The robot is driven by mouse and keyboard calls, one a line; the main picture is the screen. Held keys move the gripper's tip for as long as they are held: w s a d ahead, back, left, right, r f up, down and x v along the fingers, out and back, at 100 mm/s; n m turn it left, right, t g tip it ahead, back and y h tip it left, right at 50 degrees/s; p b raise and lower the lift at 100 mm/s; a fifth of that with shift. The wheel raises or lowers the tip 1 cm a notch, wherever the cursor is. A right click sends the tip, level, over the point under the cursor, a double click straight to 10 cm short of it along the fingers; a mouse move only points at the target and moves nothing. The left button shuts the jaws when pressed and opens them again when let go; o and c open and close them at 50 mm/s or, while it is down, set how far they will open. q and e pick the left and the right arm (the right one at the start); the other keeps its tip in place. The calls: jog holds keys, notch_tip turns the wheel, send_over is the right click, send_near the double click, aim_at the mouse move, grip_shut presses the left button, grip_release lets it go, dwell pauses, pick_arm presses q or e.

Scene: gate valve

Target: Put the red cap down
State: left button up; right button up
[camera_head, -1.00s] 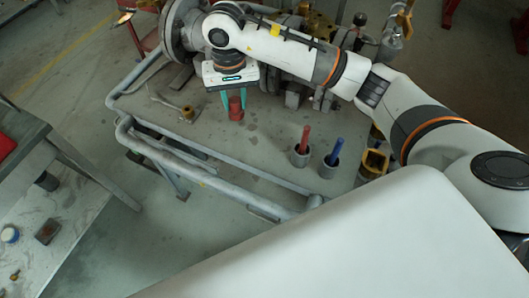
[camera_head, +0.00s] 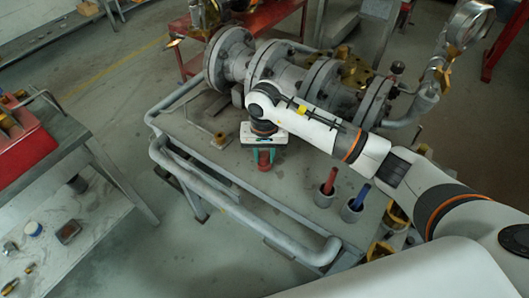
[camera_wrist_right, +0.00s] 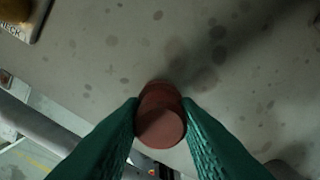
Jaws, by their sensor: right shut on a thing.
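The red cap (camera_head: 264,160) is upright at the front part of the grey metal bench (camera_head: 205,150). My right gripper (camera_head: 264,155) comes down on it from above, its green fingers one on each side. In the right wrist view the red cap (camera_wrist_right: 161,118) sits between the two green fingertips of my right gripper (camera_wrist_right: 160,112), which are shut on it. The bench top shows close below the cap in that view; I cannot tell whether the cap touches it. My left gripper is not in view.
A red rod (camera_head: 330,181) and a blue rod (camera_head: 360,197) stand in grey cups right of the cap. A large flanged valve pipe (camera_head: 285,62) lies behind my right arm. A grey rail (camera_head: 240,212) runs along the bench's front. Bench left of the cap is mostly clear.

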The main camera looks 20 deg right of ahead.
aim_at(264, 154)
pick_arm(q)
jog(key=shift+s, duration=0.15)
pick_arm(e)
jog(key=shift+f, duration=0.1)
jog(key=o, duration=1)
pick_arm(q)
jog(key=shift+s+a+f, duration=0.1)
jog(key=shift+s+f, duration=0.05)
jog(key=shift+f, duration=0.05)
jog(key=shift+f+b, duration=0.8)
jog(key=shift+b, duration=0.15)
pick_arm(e)
notch_tip(264, 154, up, 12)
jog(key=shift+r, duration=0.15)
